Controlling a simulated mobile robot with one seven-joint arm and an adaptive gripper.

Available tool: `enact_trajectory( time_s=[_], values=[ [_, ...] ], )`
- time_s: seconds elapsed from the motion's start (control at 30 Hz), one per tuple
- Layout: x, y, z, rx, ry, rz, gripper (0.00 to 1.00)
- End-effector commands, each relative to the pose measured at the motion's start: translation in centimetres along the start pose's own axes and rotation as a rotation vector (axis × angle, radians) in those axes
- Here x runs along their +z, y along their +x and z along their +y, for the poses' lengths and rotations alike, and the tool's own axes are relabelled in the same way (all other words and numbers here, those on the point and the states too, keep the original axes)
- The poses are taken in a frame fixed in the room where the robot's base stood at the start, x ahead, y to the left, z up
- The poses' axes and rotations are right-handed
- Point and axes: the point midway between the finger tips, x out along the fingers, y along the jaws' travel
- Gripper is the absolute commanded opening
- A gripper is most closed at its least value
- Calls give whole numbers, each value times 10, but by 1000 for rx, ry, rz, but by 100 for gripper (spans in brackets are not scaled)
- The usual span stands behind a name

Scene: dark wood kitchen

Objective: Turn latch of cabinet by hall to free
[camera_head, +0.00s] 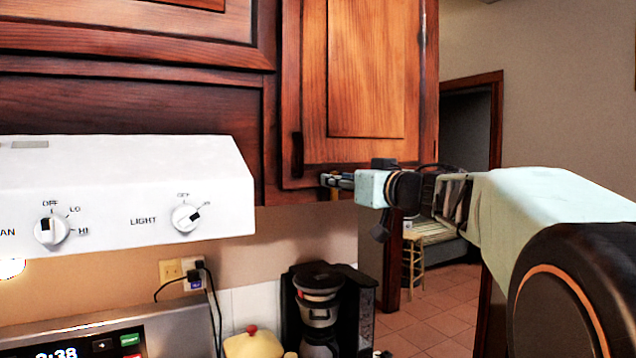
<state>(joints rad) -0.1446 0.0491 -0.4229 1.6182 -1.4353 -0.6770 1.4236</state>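The cabinet by the hall (365,70) is the reddish-brown upper cabinet at top centre, next to the doorway. Its door looks closed. A dark vertical handle (297,155) is at the door's lower left. My gripper (328,181) reaches in from the right and points left, at the lower edge of this door, just right of and below the handle. A small tan piece (335,195) shows just under the fingertips; I cannot tell whether it is the latch or whether the fingers touch it. The fingers are small and side-on, so their opening is unclear.
A white range hood (120,190) with FAN and LIGHT knobs juts out at left, below the cabinets. A black coffee maker (320,312) and a yellow lidded pot (253,344) stand below. A doorway (470,120) and tiled floor (430,320) lie behind my arm at right.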

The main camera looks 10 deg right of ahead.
Motion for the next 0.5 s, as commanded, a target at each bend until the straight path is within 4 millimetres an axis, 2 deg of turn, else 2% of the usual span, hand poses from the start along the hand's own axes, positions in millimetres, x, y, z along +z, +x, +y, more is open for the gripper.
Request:
enact_trajectory(
  time_s=[0.4, 0.5],
  values=[
    [0, -1, 1, 0, -1, 0, 30],
    [0, -1, 1, 0, -1, 0, 19]
  ],
)
